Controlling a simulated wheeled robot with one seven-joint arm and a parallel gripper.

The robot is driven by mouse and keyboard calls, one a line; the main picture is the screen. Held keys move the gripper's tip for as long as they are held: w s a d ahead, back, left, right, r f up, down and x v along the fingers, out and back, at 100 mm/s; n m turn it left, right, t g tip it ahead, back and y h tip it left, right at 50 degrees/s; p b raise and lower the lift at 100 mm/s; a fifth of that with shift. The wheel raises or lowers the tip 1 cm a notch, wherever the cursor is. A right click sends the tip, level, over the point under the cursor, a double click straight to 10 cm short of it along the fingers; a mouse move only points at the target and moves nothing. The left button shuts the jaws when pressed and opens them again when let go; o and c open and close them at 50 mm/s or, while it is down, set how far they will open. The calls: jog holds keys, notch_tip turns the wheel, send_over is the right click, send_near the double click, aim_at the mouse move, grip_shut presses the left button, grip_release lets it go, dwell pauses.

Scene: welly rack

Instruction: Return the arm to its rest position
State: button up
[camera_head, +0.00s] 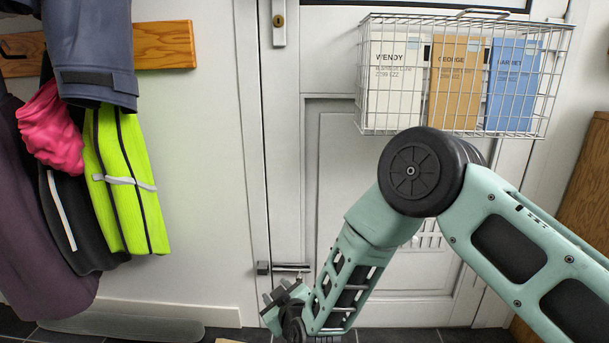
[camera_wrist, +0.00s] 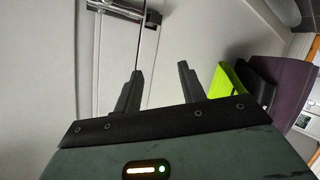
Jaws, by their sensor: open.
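My gripper (camera_wrist: 158,88) is open in the wrist view, with its two dark fingers apart and nothing between them. Beyond the fingers are a pale door or wall surface and a metal door handle (camera_wrist: 125,10). In the head view my arm comes in from the right, bends at a large dark elbow joint and slopes down to the lower middle. The wrist end is low in front of the door (camera_head: 390,270), near its lever handle (camera_head: 290,267). The fingertips are not clear in the head view.
A wire basket (camera_head: 460,132) with name-labelled envelopes hangs on the door behind my elbow. Coats, a yellow garment (camera_head: 125,190) and a pink item (camera_head: 50,130) hang from a wooden rail (camera_head: 165,45) at left. A wooden piece (camera_head: 590,190) stands at the right edge.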

jog(key=s+d+r+g+p, duration=0.2)
jog(key=s+r+g, duration=0.5)
jog(key=s+r, duration=0.6)
jog(key=s+d+r+m+g+h+p, duration=0.1)
jog(key=s+d+r+g+h, duration=0.3)
jog(key=s+d, duration=0.55)
jog(key=s+d+r+m+g+h+p, duration=0.1)
jog(key=s+d+r+g, duration=0.1)
jog(key=s+d+r, duration=0.6)
jog(key=s+d+r+p, duration=0.1)
jog(key=s+r+p, duration=0.2)
jog(key=r+p, duration=3.3)
jog(key=shift+p, duration=0.8)
